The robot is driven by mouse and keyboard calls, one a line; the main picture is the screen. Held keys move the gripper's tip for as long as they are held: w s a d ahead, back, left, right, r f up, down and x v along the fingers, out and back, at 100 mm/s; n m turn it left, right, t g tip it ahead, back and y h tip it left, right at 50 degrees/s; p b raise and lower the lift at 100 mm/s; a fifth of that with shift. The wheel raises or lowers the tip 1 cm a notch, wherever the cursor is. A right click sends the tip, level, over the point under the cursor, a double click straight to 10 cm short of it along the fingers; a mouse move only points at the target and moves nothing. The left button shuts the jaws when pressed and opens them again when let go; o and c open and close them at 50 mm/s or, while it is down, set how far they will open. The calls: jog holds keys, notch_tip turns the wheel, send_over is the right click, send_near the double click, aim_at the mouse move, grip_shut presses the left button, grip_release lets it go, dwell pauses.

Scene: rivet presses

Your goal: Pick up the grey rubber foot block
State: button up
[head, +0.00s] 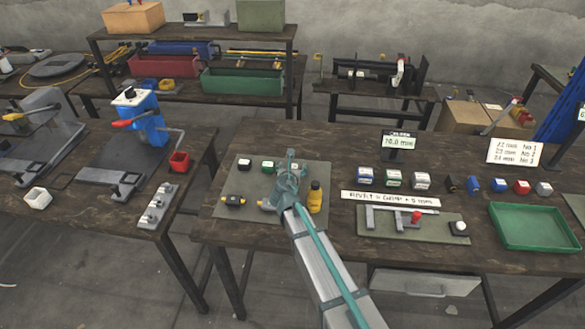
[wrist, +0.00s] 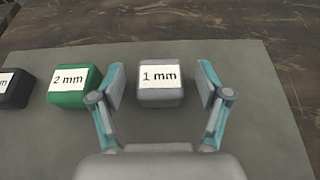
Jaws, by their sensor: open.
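A grey block with a white label "1 mm" (wrist: 161,90) sits on the grey mat (wrist: 235,70). My gripper (wrist: 162,80) is open, with one finger on each side of this block and a small gap at both sides. In the head view my gripper (head: 290,160) is over the mat on the right-hand table and mostly hides the block. Another grey block (head: 544,188) stands at the right end of the back row. No label reads "rubber foot", so I cannot tell from words which grey block is meant.
Left of the fingers are a green "2 mm" block (wrist: 74,87) and a black block (wrist: 14,88). A green tray (head: 500,240) is at the right.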

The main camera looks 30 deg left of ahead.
jog(key=c, duration=1.2)
jog(key=shift+r, duration=0.2)
